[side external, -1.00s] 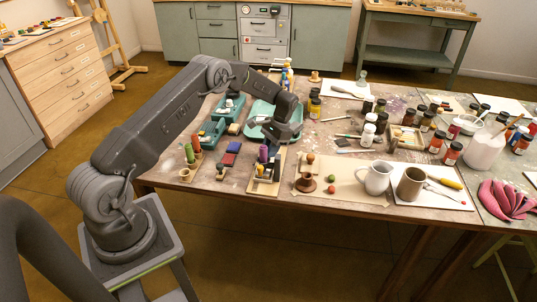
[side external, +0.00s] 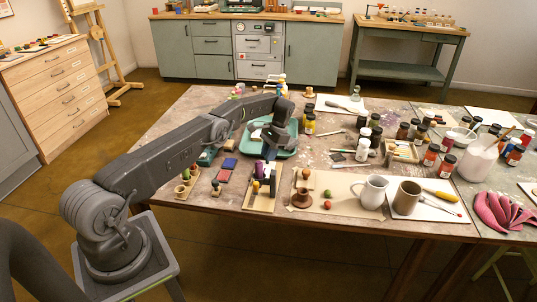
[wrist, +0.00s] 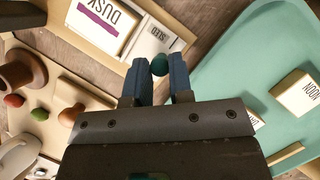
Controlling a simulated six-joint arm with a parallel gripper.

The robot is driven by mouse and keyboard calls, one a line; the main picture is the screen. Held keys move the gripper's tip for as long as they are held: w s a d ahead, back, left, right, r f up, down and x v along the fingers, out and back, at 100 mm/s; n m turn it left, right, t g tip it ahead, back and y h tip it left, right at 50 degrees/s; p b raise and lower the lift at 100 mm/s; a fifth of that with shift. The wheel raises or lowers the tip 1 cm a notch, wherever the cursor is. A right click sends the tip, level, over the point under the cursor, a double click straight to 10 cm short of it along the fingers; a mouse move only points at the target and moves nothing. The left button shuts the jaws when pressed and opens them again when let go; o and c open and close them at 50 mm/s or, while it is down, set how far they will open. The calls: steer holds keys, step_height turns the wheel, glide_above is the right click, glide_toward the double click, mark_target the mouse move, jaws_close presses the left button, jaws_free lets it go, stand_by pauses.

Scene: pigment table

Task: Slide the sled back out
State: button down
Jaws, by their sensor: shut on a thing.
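The sled (wrist: 150,42) is a pale block marked SLED, in the wrist view between wooden rails, with a round teal knob (wrist: 160,62) at its near end. My gripper (wrist: 159,76) is shut on this knob, one blue finger on each side. Beyond the sled lies a white DUSK label with a purple stripe (wrist: 98,20). In the side view my gripper (side external: 270,155) is low at the back end of the wooden base (side external: 262,206), which carries purple and yellow upright pieces. My wrist and fingers hide the sled there.
A teal tray (wrist: 225,85) with labelled blocks, one reading NOON (wrist: 298,93), lies close beside my gripper. On the other side a pale board (side external: 335,185) holds a brown pot (side external: 302,198), small balls and a white jug (side external: 373,192). Coloured blocks (side external: 230,163) lie left of the base.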

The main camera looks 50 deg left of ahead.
steer(key=shift+w+a, duration=0.1)
steer(key=shift+w, duration=0.1)
steer(key=c, duration=1)
jaws_free()
steer(key=shift+r, duration=0.55)
step_height(320, 180, up, 3)
steer(key=s+a+r, duration=0.2)
steer(key=s, duration=0.1)
steer(key=s+a+r, duration=0.2)
steer(key=s, duration=0.1)
steer(key=s+a+r, duration=0.3)
steer(key=shift+s, duration=0.2)
